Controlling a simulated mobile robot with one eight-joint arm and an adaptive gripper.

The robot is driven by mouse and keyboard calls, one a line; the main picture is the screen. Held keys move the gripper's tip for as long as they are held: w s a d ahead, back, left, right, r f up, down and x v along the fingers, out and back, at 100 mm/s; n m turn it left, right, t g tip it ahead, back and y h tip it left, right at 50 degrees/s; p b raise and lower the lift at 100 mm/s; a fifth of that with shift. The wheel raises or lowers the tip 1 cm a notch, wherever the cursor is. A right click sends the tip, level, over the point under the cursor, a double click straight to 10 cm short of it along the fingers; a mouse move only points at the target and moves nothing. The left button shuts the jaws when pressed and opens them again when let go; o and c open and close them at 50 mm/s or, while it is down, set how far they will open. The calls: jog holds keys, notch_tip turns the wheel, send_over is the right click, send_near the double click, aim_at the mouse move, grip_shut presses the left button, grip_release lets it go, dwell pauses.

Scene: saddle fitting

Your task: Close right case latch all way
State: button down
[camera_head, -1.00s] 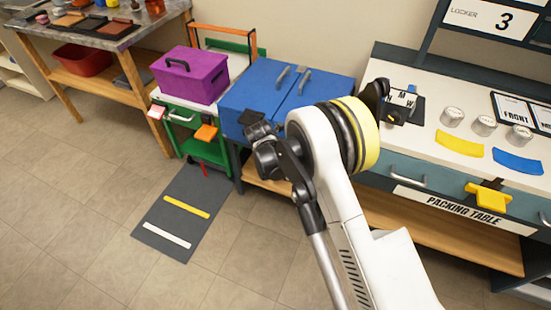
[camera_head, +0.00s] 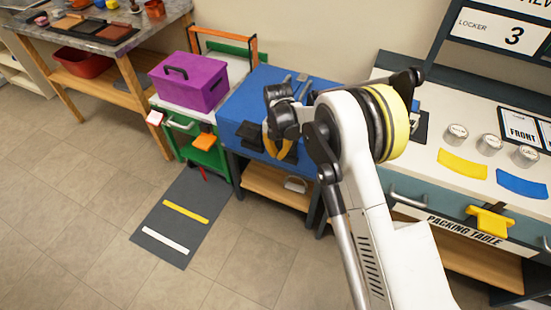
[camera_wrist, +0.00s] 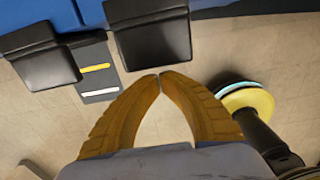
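The blue case (camera_head: 240,100) sits on a stand against the wall, lid down, with two grey handles on top. Its left black latch (camera_head: 250,130) shows on the front face in the head view and in the wrist view (camera_wrist: 45,62). My gripper (camera_head: 278,148) is in front of the case's right half. Its orange fingers (camera_wrist: 159,76) meet at the tips, empty, close below the right latch; contact is unclear.
A purple toolbox (camera_head: 190,80) on a green cart stands left of the case. The packing table (camera_head: 440,165) with cans and a yellow handle is at the right. A dark floor mat (camera_head: 185,218) lies in front; open floor surrounds it.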

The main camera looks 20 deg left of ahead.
jog(key=shift+w+r, duration=0.45)
jog(key=shift+w, duration=0.05)
dwell(0.4)
